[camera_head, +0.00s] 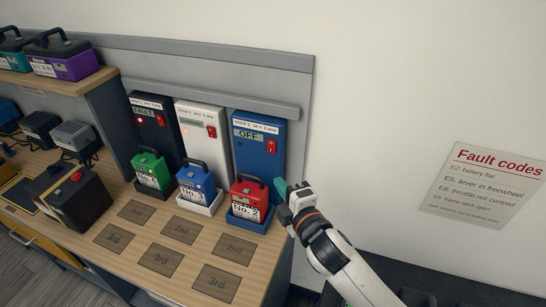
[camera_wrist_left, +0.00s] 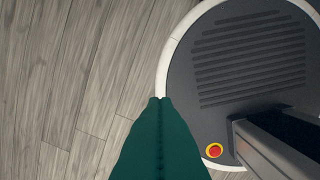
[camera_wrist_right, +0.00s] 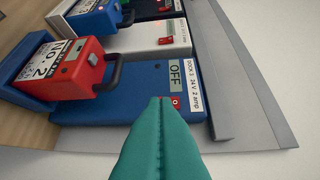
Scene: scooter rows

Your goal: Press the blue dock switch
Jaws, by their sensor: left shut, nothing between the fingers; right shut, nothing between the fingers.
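The blue dock (camera_head: 258,165) stands at the right end of the row against the wall. Its display reads OFF, and a red switch (camera_head: 271,146) sits to the right of it. My right gripper (camera_head: 279,184) is shut and empty, in front of the dock's right edge and lower than the switch in the head view. In the right wrist view its tips (camera_wrist_right: 160,98) appear beside the red switch (camera_wrist_right: 176,101), partly overlapping it; contact cannot be told. My left gripper (camera_wrist_left: 159,100) is shut and empty above the floor, seen only in the left wrist view.
A red battery (camera_head: 248,196) sits in the blue dock's tray. The white dock (camera_head: 200,150) and black dock (camera_head: 158,150) stand to the left, holding a blue battery (camera_head: 196,183) and a green battery (camera_head: 150,170). Labelled pads mark the bench (camera_head: 195,261). A fault-code sign (camera_head: 485,185) hangs right.

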